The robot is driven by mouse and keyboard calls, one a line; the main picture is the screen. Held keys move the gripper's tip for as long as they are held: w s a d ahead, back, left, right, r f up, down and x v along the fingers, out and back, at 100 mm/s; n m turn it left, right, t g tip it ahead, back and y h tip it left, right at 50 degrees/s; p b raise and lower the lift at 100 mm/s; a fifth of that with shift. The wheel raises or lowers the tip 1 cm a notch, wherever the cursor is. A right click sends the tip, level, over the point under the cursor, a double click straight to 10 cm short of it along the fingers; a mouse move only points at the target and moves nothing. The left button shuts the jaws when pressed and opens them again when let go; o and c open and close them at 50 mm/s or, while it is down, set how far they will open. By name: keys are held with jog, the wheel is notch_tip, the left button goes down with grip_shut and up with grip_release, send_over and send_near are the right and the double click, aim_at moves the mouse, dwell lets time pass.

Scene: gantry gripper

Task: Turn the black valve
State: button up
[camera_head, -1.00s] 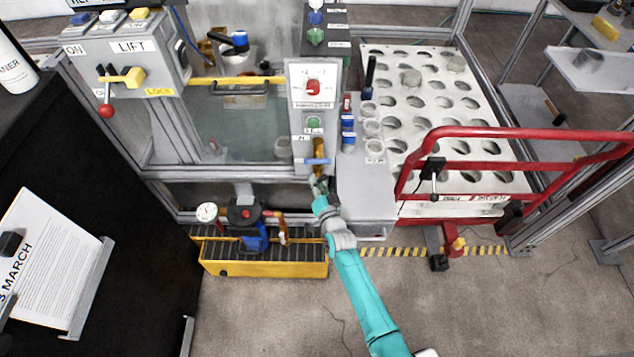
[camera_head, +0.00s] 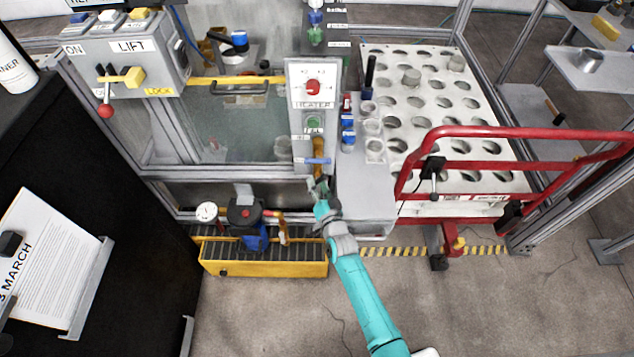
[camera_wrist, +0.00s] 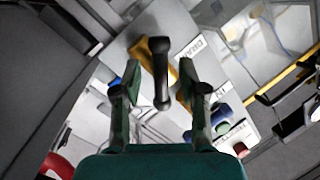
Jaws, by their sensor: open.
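The black valve handle (camera_wrist: 161,75) shows in the wrist view as a dark bar with rounded ends. It lies between the two fingers of my gripper (camera_wrist: 160,88), with a gap to each side. Its upper end reaches past the fingertips. A yellow pipe (camera_wrist: 146,54) is behind it, beside a white DRAIN label (camera_wrist: 193,49). In the head view my gripper (camera_head: 317,187) is just below the blue-handled valve (camera_head: 317,161) on the yellow pipe. I cannot make out the black handle there. My gripper is open; whether a finger touches the handle I cannot tell.
The heater panel (camera_head: 313,85) rises above the valves. A grey box (camera_head: 364,190) stands right of my gripper. A yellow tray (camera_head: 265,268) with a pump is below left. A red rail (camera_head: 530,132) fronts the perforated rack. Open floor lies below.

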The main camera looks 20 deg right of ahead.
jog(key=s, duration=1)
jog(key=shift+s+a+r, duration=0.15)
jog(key=shift+s+r, duration=0.05)
jog(key=shift+r, duration=0.1)
jog(key=shift+c, duration=0.2)
